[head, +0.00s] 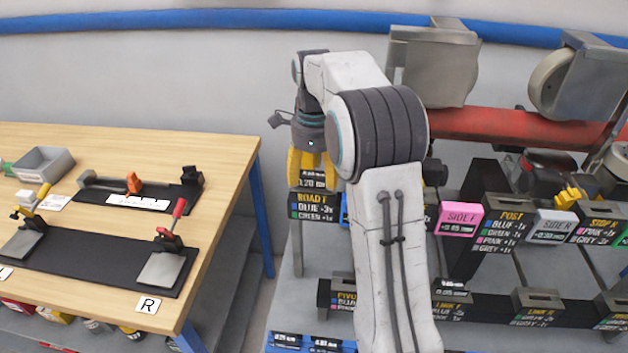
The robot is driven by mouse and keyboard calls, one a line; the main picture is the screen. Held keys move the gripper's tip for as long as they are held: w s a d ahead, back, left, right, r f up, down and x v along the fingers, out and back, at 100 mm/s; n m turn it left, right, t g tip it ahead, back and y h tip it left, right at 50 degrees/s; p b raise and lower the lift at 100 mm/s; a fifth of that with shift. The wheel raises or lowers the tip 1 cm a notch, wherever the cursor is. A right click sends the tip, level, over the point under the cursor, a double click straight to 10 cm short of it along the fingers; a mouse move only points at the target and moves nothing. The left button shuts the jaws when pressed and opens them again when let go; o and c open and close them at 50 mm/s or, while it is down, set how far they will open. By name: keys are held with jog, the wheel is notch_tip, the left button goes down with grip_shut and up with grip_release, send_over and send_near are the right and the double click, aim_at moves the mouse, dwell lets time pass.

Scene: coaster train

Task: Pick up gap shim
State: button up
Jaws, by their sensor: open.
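My gripper (309,143) points down at the end of my white arm, left of the picture's middle.
A rack with labelled holders, including a pink SIDE F card (460,219), spreads to the right. A red beam (520,127) with grey wheel units crosses behind it. A wooden table (110,150) with a black clamp fixture (90,265) and grey bin (44,163) stands left.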

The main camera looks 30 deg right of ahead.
jog(key=shift+f, duration=0.4)
jog(key=c, duration=1.3)
